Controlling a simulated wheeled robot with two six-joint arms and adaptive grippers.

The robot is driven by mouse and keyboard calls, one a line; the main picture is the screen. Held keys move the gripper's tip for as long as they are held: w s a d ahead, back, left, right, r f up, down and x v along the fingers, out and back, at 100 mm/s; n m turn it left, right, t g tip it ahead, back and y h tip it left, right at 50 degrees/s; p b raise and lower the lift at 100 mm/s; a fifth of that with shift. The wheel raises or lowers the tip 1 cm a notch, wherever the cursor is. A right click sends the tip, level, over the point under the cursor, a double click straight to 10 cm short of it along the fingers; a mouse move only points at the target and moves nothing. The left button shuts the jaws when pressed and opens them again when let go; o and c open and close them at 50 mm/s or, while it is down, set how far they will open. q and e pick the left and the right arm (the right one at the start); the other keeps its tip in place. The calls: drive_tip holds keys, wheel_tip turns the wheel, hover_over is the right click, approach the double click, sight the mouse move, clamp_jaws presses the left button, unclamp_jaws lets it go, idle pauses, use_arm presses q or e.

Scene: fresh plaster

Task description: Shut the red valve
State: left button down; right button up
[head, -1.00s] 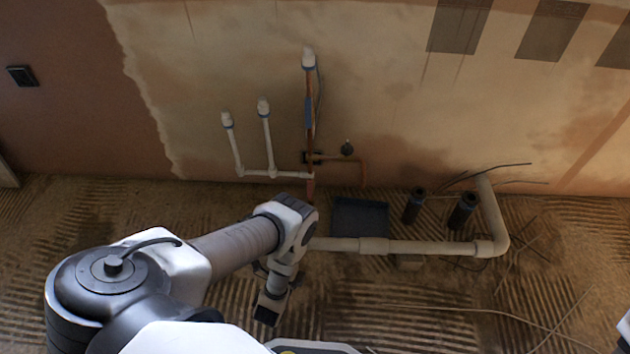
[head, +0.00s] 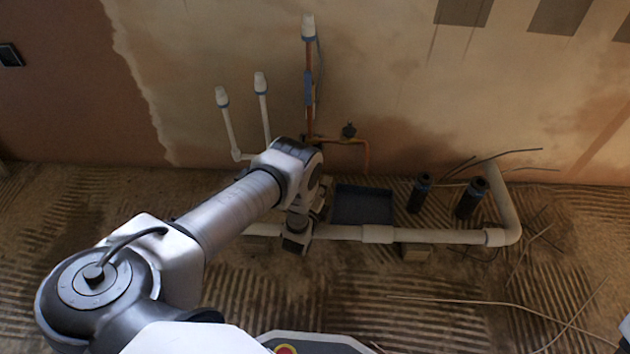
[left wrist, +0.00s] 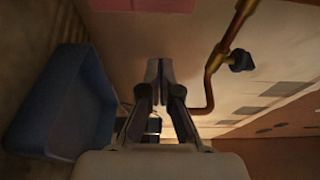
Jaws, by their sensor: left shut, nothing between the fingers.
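I cannot make out a red valve handle in either view. A copper pipe (head: 309,64) with a blue part (head: 308,88) runs down the wall, its lower end hidden behind my left arm. A branch of it bends right, with a dark knob (head: 348,130). The pipe (left wrist: 217,58) and a dark knob (left wrist: 240,60) also show in the left wrist view, right of my left gripper (left wrist: 160,70). That gripper's fingers are together and empty, apart from the pipe. In the head view my left wrist hides them. My right gripper is out of view.
White capped pipes (head: 228,125) stand left of the copper pipe. A dark blue tray (head: 362,222) lies on the floor, also in the left wrist view (left wrist: 35,105). A pale pipe (head: 450,237) crosses the floor.

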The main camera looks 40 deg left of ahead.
use_arm(q)
drive_tip(key=a+b, duration=0.2)
drive_tip(key=a, duration=0.2)
drive_tip(key=shift+w, duration=0.15)
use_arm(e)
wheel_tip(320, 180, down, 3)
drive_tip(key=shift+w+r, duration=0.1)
use_arm(q)
drive_tip(key=shift+a+r+p, duration=0.1)
drive_tip(key=shift+a+p, duration=0.15)
drive_tip(key=shift+p, duration=0.25)
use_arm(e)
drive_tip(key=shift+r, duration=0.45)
use_arm(q)
drive_tip(key=shift+s+a+p, duration=0.5)
drive_tip(key=shift+a+p, duration=0.2)
drive_tip(key=shift+p, duration=0.1)
drive_tip(key=shift+s+a+p, duration=0.5)
drive_tip(key=shift+a+p, duration=0.15)
drive_tip(key=shift+p, duration=0.1)
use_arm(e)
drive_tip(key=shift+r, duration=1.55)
use_arm(q)
drive_tip(key=shift+s+a+f, duration=0.1)
drive_tip(key=shift+f, duration=0.15)
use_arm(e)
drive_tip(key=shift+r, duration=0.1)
